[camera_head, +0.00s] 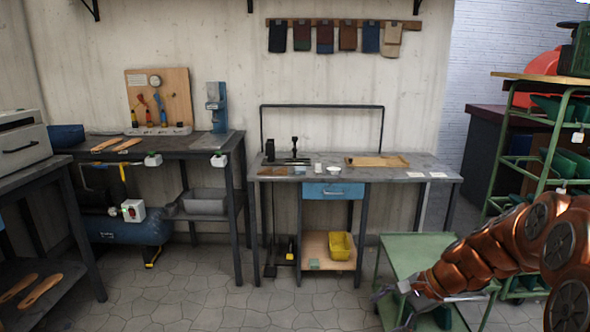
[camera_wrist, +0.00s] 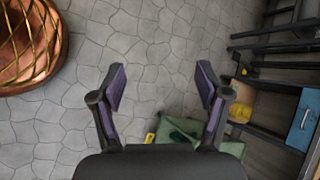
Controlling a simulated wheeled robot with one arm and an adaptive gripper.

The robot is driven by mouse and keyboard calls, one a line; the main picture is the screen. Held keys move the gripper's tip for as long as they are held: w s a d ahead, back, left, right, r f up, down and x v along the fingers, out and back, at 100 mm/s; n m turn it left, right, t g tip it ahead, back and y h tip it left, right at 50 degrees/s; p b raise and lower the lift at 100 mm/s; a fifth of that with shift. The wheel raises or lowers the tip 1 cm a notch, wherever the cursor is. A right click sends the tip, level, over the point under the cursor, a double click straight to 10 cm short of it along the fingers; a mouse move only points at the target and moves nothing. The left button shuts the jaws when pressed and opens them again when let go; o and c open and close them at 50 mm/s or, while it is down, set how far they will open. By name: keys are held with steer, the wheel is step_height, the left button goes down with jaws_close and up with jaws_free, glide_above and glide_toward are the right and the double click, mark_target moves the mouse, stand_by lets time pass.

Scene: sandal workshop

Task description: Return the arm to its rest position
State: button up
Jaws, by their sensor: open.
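My gripper (camera_head: 392,306) is at the lower right of the head view, at the end of my copper-coloured arm (camera_head: 495,248). It appears in front of the green cart (camera_head: 418,252). In the wrist view my gripper (camera_wrist: 161,85) shows two dark fingers with purple pads spread wide apart. Nothing is between them except a view of the stone floor. Whether the gripper touches the cart cannot be told.
A workbench (camera_head: 440,168) with a blue drawer (camera_head: 333,191) stands behind the cart, with a yellow bin (camera_head: 342,250) on its lower shelf. A green shelf rack (camera_head: 552,125) stands at right. The paved floor (camera_head: 215,300) is clear at front centre.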

steer(key=s+a+r+n+g+h+p, duration=0.1)
steer(key=s+a+r+n+g+p, duration=0.1)
steer(key=s+a+r+n+p, duration=0.4)
steer(key=s+d+r+n+h+p, duration=0.1)
steer(key=s+r+n+h+p, duration=0.1)
steer(key=s+r, duration=0.3)
steer(key=s+d+r+n+g+h+p, duration=0.1)
steer(key=s+r+p, duration=0.4)
steer(key=s, duration=0.7)
steer(key=s+d+r+n+g+h+p, duration=0.1)
steer(key=s+r+n+h+p, duration=0.2)
steer(key=s, duration=0.6)
steer(key=shift+d+r+n+p, duration=0.35)
steer(key=shift+r+n+p, duration=0.15)
steer(key=shift+r+p, duration=0.35)
steer(key=shift+s+r, duration=0.1)
